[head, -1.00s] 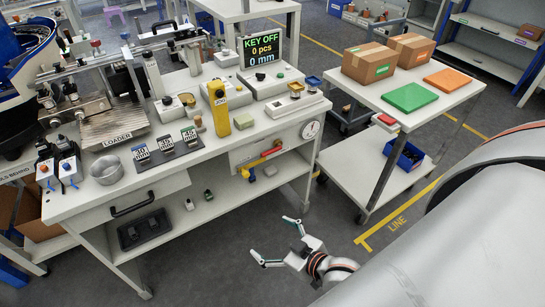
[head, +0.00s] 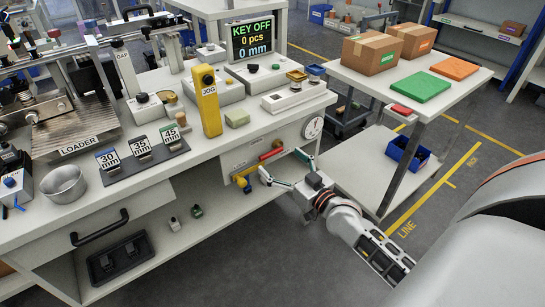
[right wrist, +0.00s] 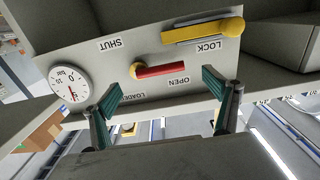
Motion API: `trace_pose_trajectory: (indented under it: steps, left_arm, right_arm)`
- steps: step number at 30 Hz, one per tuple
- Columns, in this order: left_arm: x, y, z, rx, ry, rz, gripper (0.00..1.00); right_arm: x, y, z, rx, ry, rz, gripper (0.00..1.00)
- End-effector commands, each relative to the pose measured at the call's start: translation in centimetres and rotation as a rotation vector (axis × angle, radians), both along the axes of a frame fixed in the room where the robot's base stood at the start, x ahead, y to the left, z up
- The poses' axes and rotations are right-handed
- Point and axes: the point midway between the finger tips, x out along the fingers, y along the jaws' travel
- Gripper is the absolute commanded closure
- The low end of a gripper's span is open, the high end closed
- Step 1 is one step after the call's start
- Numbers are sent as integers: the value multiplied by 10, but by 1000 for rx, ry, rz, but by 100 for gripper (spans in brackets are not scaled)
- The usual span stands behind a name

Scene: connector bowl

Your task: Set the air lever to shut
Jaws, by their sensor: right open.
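The air lever (head: 271,155) is a red bar on the front panel of the workbench; in the right wrist view the red bar (right wrist: 165,70) has a yellow end. It lies beside the OPEN label, with the SHUT label (right wrist: 115,44) farther off to the upper left. My right gripper (head: 283,165) is open and empty in front of the panel, apart from the lever. In the right wrist view its two green-padded fingers (right wrist: 162,92) are spread, with the lever beyond them. My left gripper is out of view.
A yellow lock handle (right wrist: 205,31) sits near the lever, by the LOCK label. A round gauge (right wrist: 70,84) is on the same panel. A white cart (head: 400,86) with boxes stands right of the bench. The lower shelf is mostly bare.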

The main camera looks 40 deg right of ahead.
Motion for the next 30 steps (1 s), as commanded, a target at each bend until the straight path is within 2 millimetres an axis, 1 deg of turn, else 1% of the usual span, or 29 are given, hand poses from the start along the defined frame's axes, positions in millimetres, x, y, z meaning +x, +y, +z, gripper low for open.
trace_pose_trajectory:
  steps: [1,3,9,14,20,21,23,24,26,27,30]
  left_arm:
    - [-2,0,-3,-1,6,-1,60]
    - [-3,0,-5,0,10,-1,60]
    - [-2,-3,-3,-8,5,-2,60]
    - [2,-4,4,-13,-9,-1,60]
    - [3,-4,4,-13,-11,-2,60]
    - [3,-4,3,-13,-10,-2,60]
    - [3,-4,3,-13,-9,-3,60]
    - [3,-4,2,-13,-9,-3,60]
    - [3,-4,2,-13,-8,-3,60]
    - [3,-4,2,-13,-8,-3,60]
    - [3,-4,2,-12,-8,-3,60]
  right_arm:
    - [8,0,-3,1,3,0,13]
    - [17,0,-3,1,3,1,13]
    - [33,1,-3,0,4,1,13]
    - [37,1,-2,0,4,2,13]
    - [37,1,-2,0,3,2,13]
    - [37,1,-2,0,3,2,23]
    - [37,1,-2,0,3,2,39]
    - [37,1,-2,0,3,2,49]
    - [37,1,-2,0,3,2,65]
    - [37,1,-2,-1,3,2,68]
    - [37,1,-2,-3,3,2,68]
